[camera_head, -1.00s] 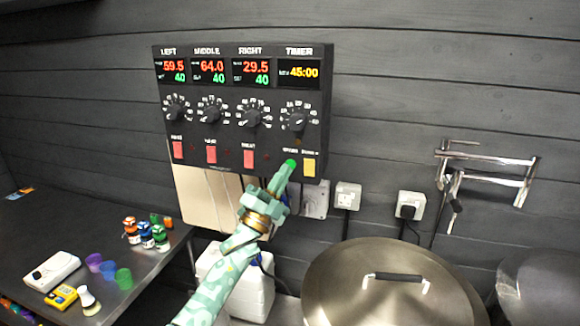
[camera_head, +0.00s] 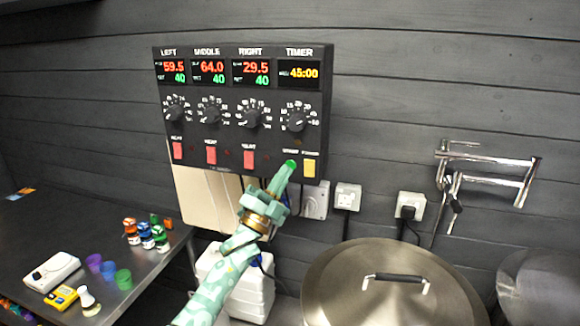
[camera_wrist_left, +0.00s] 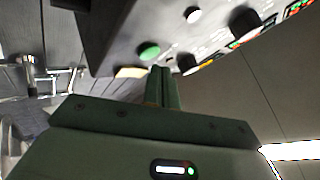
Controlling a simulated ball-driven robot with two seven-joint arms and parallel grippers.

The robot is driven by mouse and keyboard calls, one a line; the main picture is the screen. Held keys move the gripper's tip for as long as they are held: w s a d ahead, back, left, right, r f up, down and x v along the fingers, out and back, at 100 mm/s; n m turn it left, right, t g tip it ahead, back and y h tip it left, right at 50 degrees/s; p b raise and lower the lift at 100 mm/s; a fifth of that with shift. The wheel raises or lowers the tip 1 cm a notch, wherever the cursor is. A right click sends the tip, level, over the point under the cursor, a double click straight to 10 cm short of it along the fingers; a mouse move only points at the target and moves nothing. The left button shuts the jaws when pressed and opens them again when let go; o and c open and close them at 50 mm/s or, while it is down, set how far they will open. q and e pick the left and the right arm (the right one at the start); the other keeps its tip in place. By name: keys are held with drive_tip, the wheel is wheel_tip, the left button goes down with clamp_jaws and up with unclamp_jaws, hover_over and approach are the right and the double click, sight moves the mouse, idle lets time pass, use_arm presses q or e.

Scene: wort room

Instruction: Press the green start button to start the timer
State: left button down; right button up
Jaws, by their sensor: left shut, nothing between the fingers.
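The black control panel (camera_head: 240,135) is on the dark plank wall, with a timer display (camera_head: 299,72) reading 45:00 at its upper right. The green start button (camera_head: 290,164) is at the panel's lower right, left of a yellow switch (camera_head: 309,168). My left gripper (camera_head: 284,170) is shut and empty, its tips just below the green button in the head view. In the left wrist view the green button (camera_wrist_left: 149,51) shows clear of the fingertips (camera_wrist_left: 161,70), up and left of them. I cannot tell any contact. My right gripper is not in view.
A large steel lidded kettle (camera_head: 390,285) stands at the lower right. Sockets (camera_head: 347,196) and a metal pipe bracket (camera_head: 485,170) are on the wall. A white canister (camera_head: 235,285) stands below the panel.

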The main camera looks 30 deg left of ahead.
use_arm(q)
drive_tip(key=shift+w+y, duration=0.1)
drive_tip(key=shift+y, duration=0.2)
idle(0.4)
drive_tip(key=shift+w+a+b, duration=0.1)
drive_tip(key=shift+w+b, duration=0.25)
drive_tip(key=shift+b, duration=0.05)
drive_tip(key=shift+w+b, duration=0.35)
drive_tip(key=shift+b, duration=0.05)
idle(0.4)
drive_tip(key=shift+s, duration=0.15)
drive_tip(key=shift+s+p, duration=0.45)
drive_tip(key=shift+s, duration=0.2)
drive_tip(key=s+p, duration=0.1)
drive_tip(key=s, duration=0.1)
drive_tip(key=s+d+p, duration=0.1)
drive_tip(key=s, duration=0.1)
drive_tip(key=shift+s+d+p, duration=0.2)
drive_tip(key=shift+s+p, duration=0.1)
drive_tip(key=shift+s, duration=0.1)
